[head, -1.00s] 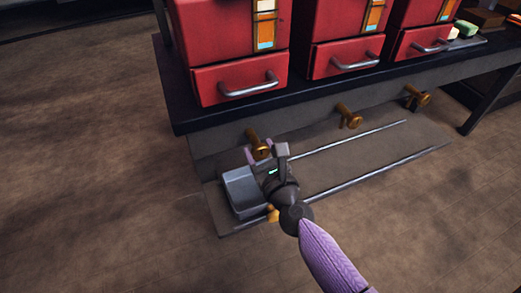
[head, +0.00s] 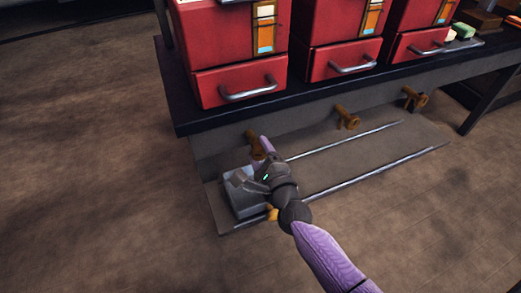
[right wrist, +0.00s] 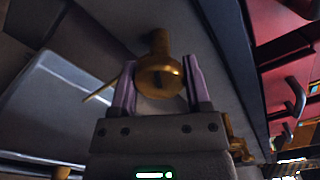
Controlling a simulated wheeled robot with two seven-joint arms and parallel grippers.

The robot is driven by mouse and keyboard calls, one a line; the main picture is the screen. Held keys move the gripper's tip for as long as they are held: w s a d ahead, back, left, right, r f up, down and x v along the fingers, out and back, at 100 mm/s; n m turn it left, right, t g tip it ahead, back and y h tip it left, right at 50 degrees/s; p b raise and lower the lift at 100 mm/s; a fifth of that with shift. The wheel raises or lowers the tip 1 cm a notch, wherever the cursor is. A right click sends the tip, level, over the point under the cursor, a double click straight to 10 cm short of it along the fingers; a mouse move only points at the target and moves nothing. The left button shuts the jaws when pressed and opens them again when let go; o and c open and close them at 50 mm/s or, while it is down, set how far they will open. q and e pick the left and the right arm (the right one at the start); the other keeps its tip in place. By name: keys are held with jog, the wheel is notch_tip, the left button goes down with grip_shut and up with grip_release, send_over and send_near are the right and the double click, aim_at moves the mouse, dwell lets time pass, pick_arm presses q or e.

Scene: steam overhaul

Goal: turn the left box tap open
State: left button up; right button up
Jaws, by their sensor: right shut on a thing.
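The left box tap (head: 252,138) is a brass tap on the grey front below the leftmost red box (head: 228,40). My right gripper (head: 260,152) reaches it from the lower right and is shut on its round knob. In the right wrist view the tap (right wrist: 159,76) sits between the two purple fingers of the gripper (right wrist: 160,88), one on each side. The gripper partly hides the tap in the head view. My left gripper is not in view.
A grey bin (head: 244,207) stands below the left tap on a low shelf with metal rails (head: 365,177). Two more brass taps, the middle one (head: 346,118) and the right one (head: 414,98), are along the front. The dark bench edge (head: 300,98) overhangs the taps.

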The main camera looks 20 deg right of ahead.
jog(key=n, duration=0.2)
jog(key=shift+r+n+p, duration=0.1)
jog(key=shift+n+p, duration=0.2)
jog(key=shift+n, duration=1)
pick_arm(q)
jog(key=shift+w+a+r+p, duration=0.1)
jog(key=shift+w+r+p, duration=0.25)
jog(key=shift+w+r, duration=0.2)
pick_arm(e)
jog(key=shift+n, duration=0.8)
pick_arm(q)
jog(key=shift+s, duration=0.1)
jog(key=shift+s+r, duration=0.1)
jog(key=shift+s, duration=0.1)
pick_arm(e)
jog(key=o, duration=1.3)
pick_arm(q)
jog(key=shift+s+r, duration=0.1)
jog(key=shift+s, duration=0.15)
